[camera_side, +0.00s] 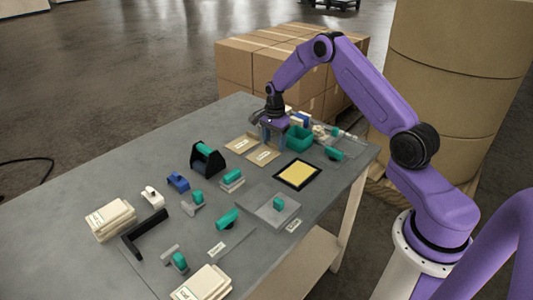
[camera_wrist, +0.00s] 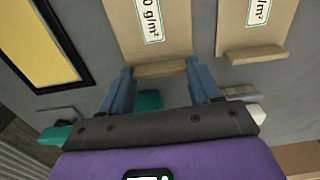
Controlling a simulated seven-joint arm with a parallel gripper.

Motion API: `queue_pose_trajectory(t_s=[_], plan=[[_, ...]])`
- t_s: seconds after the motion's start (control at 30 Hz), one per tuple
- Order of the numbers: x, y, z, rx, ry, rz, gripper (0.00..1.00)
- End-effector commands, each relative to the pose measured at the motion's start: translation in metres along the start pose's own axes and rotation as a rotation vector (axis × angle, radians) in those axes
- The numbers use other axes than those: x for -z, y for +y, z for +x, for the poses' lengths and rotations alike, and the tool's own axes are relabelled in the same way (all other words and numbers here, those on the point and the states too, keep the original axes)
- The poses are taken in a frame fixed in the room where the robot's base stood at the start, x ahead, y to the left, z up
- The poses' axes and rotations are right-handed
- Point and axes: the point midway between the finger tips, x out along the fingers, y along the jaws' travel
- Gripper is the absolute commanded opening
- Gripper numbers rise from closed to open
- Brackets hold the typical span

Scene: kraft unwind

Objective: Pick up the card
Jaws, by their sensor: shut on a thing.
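A tan card (camera_wrist: 150,30) with a white label reading "0 g/m²" shows at the top of the wrist view. In the side view it is the front one of two cards (camera_side: 262,157). My gripper (camera_wrist: 160,75) has one blue finger at each side of the card's raised near edge and is shut across it. In the side view my gripper (camera_side: 273,137) is low over the table at the card's back end. A second tan card (camera_wrist: 252,25) lies beside it. I cannot tell whether the held card touches the table.
A black-framed yellow pad (camera_side: 297,174) lies in front of the cards. A teal bin (camera_side: 299,139) stands close to the right of my gripper. A black holder with a teal roll (camera_side: 207,159) stands to the left. Several small tools and stacks cover the grey table (camera_side: 120,179).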

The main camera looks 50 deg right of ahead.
Motion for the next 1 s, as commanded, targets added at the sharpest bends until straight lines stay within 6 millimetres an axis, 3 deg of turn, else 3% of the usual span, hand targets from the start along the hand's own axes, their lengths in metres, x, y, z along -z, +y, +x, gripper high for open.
queue_pose_trajectory(t_s=[0.27, 0.53, 0.9, 1.0], plan=[[0.0, 0.0, -0.005, 0.001, 0.0, 0.0, 0.34], [0.0, 0.002, -0.036, 0.002, 0.001, 0.0, 0.34], [-0.015, 0.05, -0.095, 0.004, 0.001, 0.0, 0.34], [-0.021, 0.069, -0.101, 0.001, 0.0, 0.0, 0.34]])
